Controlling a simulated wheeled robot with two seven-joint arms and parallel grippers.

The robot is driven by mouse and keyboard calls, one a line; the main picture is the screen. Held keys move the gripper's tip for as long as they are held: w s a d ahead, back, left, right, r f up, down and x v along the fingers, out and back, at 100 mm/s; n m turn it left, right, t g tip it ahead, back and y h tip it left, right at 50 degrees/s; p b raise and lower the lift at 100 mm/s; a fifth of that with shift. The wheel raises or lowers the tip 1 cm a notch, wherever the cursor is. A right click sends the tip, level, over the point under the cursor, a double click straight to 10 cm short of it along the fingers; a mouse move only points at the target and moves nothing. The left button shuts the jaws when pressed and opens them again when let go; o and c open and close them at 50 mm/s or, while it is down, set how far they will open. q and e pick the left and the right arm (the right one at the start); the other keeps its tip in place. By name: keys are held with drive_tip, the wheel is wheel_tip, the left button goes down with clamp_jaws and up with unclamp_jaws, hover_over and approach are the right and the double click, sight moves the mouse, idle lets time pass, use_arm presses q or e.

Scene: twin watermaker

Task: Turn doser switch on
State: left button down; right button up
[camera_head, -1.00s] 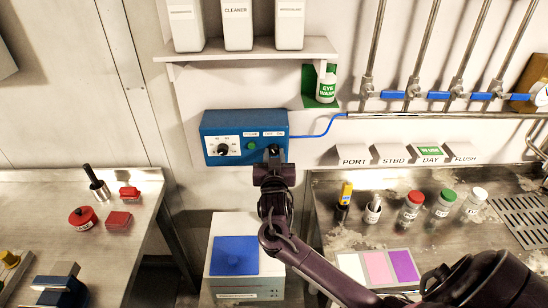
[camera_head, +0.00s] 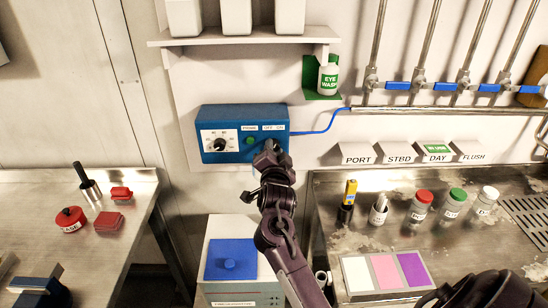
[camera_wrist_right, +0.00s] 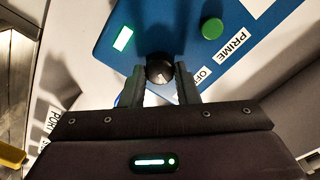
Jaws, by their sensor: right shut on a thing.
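The blue doser box (camera_head: 205,145) is on the wall, with a white dial plate (camera_head: 219,141), a green PRIME button (camera_head: 250,140) and an OFF/ON label (camera_head: 273,127) at its right. My right gripper (camera_head: 269,155) is at the box's lower right, over the switch, which it mostly hides in the head view. In the right wrist view the black switch knob (camera_wrist_right: 159,68) sits between the fingertips of my right gripper (camera_wrist_right: 161,76), which is shut on it. The OFF label (camera_wrist_right: 203,75) and green button (camera_wrist_right: 212,28) lie to its right. A lit green rectangle (camera_wrist_right: 122,38) is at its upper left.
A shelf (camera_head: 245,37) with white bottles is above the box. A blue cable (camera_head: 318,131) runs right from the box. Below stands a white unit with a blue top (camera_head: 231,258). Metal benches lie left (camera_head: 135,190) and right (camera_head: 330,220).

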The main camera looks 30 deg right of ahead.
drive_tip(key=shift+m+b, duration=0.5)
drive_tip(key=shift+m, duration=0.3)
drive_tip(key=o, duration=1)
